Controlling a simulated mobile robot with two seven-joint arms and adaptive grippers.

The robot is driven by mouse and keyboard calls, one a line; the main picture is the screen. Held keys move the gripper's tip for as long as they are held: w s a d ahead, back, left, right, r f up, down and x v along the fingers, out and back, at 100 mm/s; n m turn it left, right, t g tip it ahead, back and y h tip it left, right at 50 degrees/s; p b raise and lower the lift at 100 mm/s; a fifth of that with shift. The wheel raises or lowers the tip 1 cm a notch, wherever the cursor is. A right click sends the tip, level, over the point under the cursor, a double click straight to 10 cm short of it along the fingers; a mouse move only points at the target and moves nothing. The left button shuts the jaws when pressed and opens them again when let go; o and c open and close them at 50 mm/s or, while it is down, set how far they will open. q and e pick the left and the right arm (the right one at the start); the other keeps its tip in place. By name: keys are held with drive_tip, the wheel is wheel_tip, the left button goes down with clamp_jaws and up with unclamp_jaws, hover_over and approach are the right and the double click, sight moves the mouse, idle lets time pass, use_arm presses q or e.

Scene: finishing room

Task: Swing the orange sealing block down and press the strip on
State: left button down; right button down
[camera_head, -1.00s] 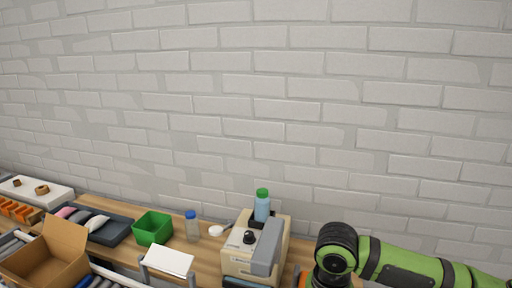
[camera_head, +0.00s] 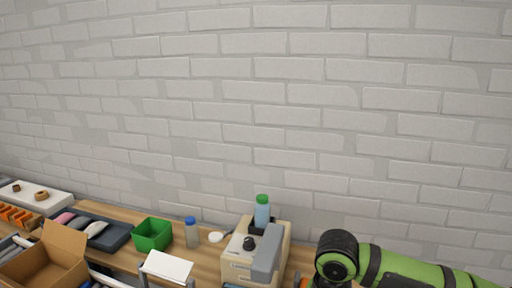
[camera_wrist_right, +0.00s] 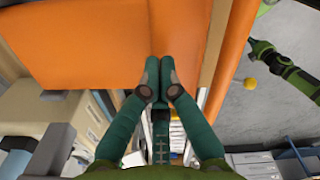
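The orange sealing block (camera_wrist_right: 80,45) fills the upper left and middle of the right wrist view, very close to the camera. In the head view only a sliver of orange (camera_head: 304,282) shows at the bottom edge, beside my right arm. My right gripper (camera_wrist_right: 160,62) has its two teal fingers drawn together, with the tips against or just in front of the orange surface. I cannot tell whether they touch it. Nothing is visible between the fingertips. In the head view the right gripper is below the frame. The strip cannot be made out.
A beige machine (camera_head: 237,262) with a grey lever and a blue bottle (camera_head: 262,212) stands left of my right arm. Farther left are a small bottle (camera_head: 192,235), a green bin (camera_head: 152,236), a dark tray (camera_head: 118,238) and an open carton (camera_head: 62,243). A brick wall stands behind.

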drive_tip(key=shift+f, duration=1.05)
idle(0.9)
drive_tip(key=shift+r, duration=0.1)
wheel_tip(320, 180, up, 7)
drive_tip(key=p, duration=0.8)
drive_tip(key=shift+p, duration=0.35)
